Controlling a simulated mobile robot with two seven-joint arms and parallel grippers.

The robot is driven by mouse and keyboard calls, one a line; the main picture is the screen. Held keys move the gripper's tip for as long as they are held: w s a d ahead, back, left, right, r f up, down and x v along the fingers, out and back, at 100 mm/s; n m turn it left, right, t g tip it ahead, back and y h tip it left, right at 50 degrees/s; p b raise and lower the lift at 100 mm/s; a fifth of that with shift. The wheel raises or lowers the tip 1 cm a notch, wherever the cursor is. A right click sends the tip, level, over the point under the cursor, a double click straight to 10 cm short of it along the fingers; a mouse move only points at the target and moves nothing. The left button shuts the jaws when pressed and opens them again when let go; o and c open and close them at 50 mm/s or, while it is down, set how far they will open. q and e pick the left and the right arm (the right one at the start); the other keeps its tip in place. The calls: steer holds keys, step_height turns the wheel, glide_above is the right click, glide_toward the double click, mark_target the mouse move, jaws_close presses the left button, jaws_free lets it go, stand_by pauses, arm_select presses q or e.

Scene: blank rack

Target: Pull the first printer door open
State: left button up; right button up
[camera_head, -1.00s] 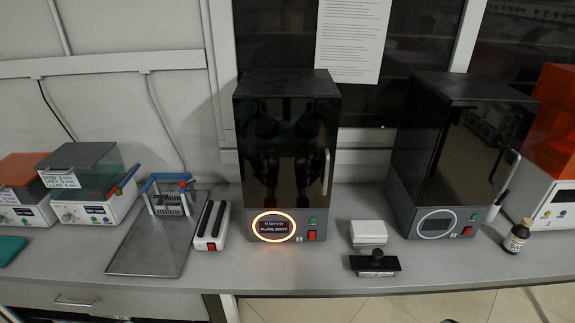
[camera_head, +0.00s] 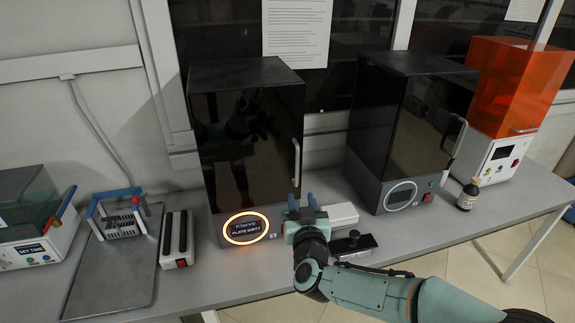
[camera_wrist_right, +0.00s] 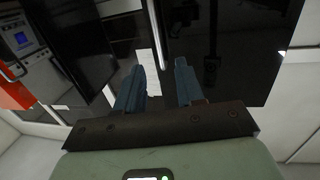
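The first printer (camera_head: 249,125) is a tall black glossy cabinet with a lit orange ring display at its base. Its door looks closed, and a silver vertical handle (camera_head: 296,162) is on the door's right edge. My right gripper (camera_head: 302,200) is just below the handle in the head view, its blue fingers pointing up. In the right wrist view, its two fingers (camera_wrist_right: 160,66) are apart with nothing between them, and a silver bar (camera_wrist_right: 157,35) like the handle shows beyond the tips. Contact is not visible. My left gripper is out of view.
A second black printer (camera_head: 415,130) stands to the right, with an orange-covered machine (camera_head: 515,85) beyond it and a brown bottle (camera_head: 467,194). A white box (camera_head: 343,213) and a black item (camera_head: 353,244) lie near my right gripper. A metal tray (camera_head: 110,265) is at left.

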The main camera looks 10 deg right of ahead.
mark_target(298, 163)
steer(key=w+p, duration=0.1)
steer(key=w, duration=0.3)
steer(key=w+d+r+p, duration=0.1)
steer(key=w, duration=0.3)
steer(key=w+d+r+p, duration=0.1)
steer(key=w, duration=0.3)
steer(key=shift+w+d, duration=0.1)
steer(key=shift+d, duration=0.15)
steer(key=shift+w+p, duration=0.35)
steer(key=shift+w, duration=0.15)
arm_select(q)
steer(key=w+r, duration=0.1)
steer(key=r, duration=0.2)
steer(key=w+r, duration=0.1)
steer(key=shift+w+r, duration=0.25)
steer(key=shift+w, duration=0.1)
arm_select(e)
steer(key=shift+f, duration=0.1)
steer(key=shift+s, duration=0.1)
jaws_close()
